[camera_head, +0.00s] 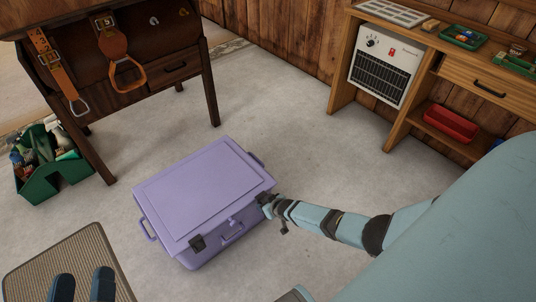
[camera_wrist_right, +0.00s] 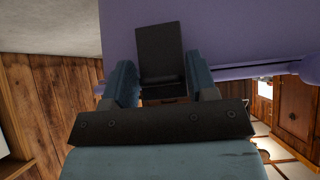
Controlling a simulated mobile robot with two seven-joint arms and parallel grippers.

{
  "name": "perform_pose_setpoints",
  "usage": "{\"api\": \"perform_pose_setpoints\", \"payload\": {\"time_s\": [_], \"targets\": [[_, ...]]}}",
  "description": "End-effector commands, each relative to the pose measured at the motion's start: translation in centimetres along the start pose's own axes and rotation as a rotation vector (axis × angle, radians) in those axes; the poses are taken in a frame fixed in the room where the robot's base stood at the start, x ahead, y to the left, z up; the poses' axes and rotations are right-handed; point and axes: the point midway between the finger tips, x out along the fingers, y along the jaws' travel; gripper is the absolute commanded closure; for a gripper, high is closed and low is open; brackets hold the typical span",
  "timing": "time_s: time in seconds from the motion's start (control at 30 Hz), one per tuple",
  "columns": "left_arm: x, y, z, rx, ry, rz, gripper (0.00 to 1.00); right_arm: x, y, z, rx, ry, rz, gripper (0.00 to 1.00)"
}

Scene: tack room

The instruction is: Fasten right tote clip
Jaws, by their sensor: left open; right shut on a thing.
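The purple tote (camera_head: 205,190) stands on the concrete floor with its lid lying closed on top. Its left black clip (camera_head: 198,243) is on the front face near the left corner. My right gripper (camera_head: 268,208) is at the front right corner, largely hiding the right clip there. In the right wrist view, the black right clip (camera_wrist_right: 162,55) lies between the two blue fingers of my right gripper (camera_wrist_right: 160,80), which is shut on it. Whether the clip is latched cannot be told. My left gripper (camera_head: 83,284) is open and empty at the bottom left, apart from the tote.
A woven-topped piece (camera_head: 75,262) is at the lower left. A green caddy (camera_head: 55,175) and a dark wooden stand with straps (camera_head: 155,70) are behind. A workbench (camera_head: 400,95) with a heater is back right. Floor around the tote is mostly clear.

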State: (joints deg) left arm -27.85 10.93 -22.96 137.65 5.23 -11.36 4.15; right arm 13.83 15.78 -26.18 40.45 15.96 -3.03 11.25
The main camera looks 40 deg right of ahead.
Motion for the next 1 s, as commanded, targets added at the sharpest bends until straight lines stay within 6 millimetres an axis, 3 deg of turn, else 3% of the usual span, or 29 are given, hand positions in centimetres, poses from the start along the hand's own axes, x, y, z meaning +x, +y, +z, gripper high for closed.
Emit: {"api": "perform_pose_setpoints", "payload": {"time_s": [0.33, 0.83, 0.87, 0.9, 1.0], "targets": [[-0.11, -0.44, 0.79, 0.008, -0.044, -0.016, 0.35, 0.24, 0.07, -0.75, -0.003, -0.122, 0.000, 0.90], [-0.11, -0.49, 0.88, 0.010, -0.048, -0.017, 0.35, 0.28, 0.05, -0.74, 0.000, -0.139, 0.000, 0.90], [-0.11, -0.49, 0.88, 0.010, -0.048, -0.017, 0.35, 0.28, 0.05, -0.74, 0.000, -0.139, 0.000, 0.43], [-0.11, -0.49, 0.88, 0.010, -0.048, -0.017, 0.35, 0.29, 0.06, -0.74, 0.000, -0.139, 0.000, 0.37], [-0.11, -0.50, 0.88, 0.010, -0.048, -0.018, 0.35, 0.29, 0.04, -0.76, 0.000, -0.138, 0.000, 0.37]]}}
